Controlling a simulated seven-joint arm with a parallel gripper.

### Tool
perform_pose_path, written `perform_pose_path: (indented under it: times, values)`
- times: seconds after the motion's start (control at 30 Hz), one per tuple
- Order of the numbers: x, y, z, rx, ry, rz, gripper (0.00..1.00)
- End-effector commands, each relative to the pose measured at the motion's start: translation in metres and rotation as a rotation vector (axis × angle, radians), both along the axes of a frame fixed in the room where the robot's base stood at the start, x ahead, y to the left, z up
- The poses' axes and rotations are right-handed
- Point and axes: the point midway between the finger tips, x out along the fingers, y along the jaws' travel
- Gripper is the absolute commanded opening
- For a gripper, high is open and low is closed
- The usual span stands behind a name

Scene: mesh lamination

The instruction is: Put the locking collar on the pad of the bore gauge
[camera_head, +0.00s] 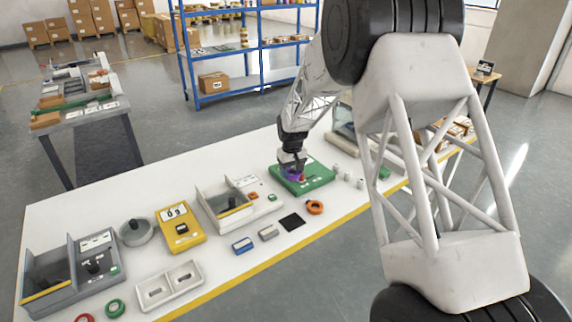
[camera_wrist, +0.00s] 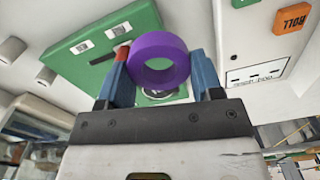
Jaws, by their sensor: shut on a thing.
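A purple ring (camera_wrist: 160,46), which I take to be the locking collar, is held between the two blue fingers of my gripper (camera_wrist: 160,62). Its open hole faces the wrist camera. In the head view my gripper (camera_head: 293,163) is low over a green plate-like device, and the purple ring (camera_head: 291,174) shows under it. The green device (camera_head: 318,178), probably the bore gauge, also fills much of the wrist view (camera_wrist: 80,60), with white labels on it. A pale marked patch, possibly its pad, is partly hidden behind the ring. I cannot tell whether the ring touches the device.
An orange ring (camera_head: 315,207), a black square (camera_head: 292,221) and small grey and blue blocks lie in front. Several small white cylinders (camera_head: 348,176) stand to the right. A grey open-topped unit (camera_head: 228,205) is close on the left. A yellow device (camera_head: 180,228) stands further left.

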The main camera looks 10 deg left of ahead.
Motion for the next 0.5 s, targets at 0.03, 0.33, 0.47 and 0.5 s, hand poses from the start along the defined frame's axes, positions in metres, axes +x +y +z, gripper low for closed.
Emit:
perform_pose_path:
  times: [0.03, 0.33, 0.47, 0.5]
  values:
    - [0.007, 0.002, -0.001, 0.0, 0.0, 0.0, 0.34]
    - [0.041, 0.016, -0.005, 0.0, 0.0, 0.0, 0.34]
    - [0.056, 0.021, -0.006, 0.001, -0.002, 0.0, 0.34]
    - [0.061, 0.023, -0.007, 0.0, 0.0, 0.0, 0.34]
